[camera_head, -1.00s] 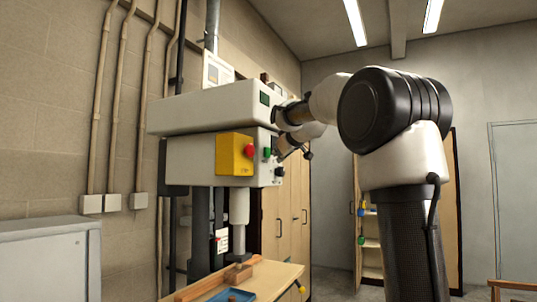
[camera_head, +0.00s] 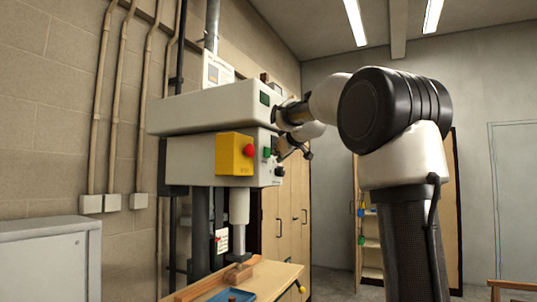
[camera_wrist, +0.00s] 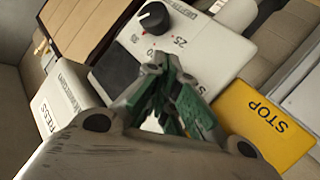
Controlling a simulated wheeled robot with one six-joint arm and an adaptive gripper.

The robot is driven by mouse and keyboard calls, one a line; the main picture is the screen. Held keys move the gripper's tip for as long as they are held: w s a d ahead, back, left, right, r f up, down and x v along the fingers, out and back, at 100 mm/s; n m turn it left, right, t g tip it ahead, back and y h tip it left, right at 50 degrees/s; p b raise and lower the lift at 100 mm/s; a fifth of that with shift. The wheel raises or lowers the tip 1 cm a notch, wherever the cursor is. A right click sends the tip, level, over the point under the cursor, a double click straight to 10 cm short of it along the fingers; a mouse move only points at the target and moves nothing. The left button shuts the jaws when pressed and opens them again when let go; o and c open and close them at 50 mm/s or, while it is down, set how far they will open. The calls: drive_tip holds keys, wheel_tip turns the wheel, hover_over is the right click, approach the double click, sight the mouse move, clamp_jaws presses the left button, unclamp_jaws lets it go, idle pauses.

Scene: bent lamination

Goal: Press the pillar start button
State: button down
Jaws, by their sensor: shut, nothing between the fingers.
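The pillar press head (camera_head: 200,168) is a pale housing with controls on its right face. A green button (camera_head: 267,152) shows there, just right of the yellow box (camera_head: 234,154) with its red stop button (camera_head: 248,150). My gripper (camera_head: 281,154) is at this panel, close to the green button; whether it touches is unclear. In the wrist view my gripper (camera_wrist: 170,82) has grey and green fingers, shut and empty, in front of the panel. The green button cannot be told apart from the green fingers there. The yellow STOP box (camera_wrist: 265,120) is to their right.
A black knob (camera_wrist: 153,17) with a number scale and a dark screen (camera_wrist: 112,66) lie near the fingers. A worktable (camera_head: 270,278) with a blue tray (camera_head: 232,295) stands below the press. A grey cabinet (camera_head: 48,258) is at left. Wooden cupboards stand behind.

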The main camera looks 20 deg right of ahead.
drive_tip(key=shift+w, duration=0.1)
drive_tip(key=shift+w+a, duration=0.25)
drive_tip(key=shift+w+a, duration=0.3)
drive_tip(key=shift+w, duration=0.1)
idle(0.8)
drive_tip(key=shift+s, duration=0.1)
drive_tip(key=shift+s+d, duration=0.55)
drive_tip(key=shift+s, duration=0.1)
drive_tip(key=s+d, duration=0.1)
drive_tip(key=s, duration=0.1)
drive_tip(key=s+d, duration=0.2)
idle(0.6)
idle(0.6)
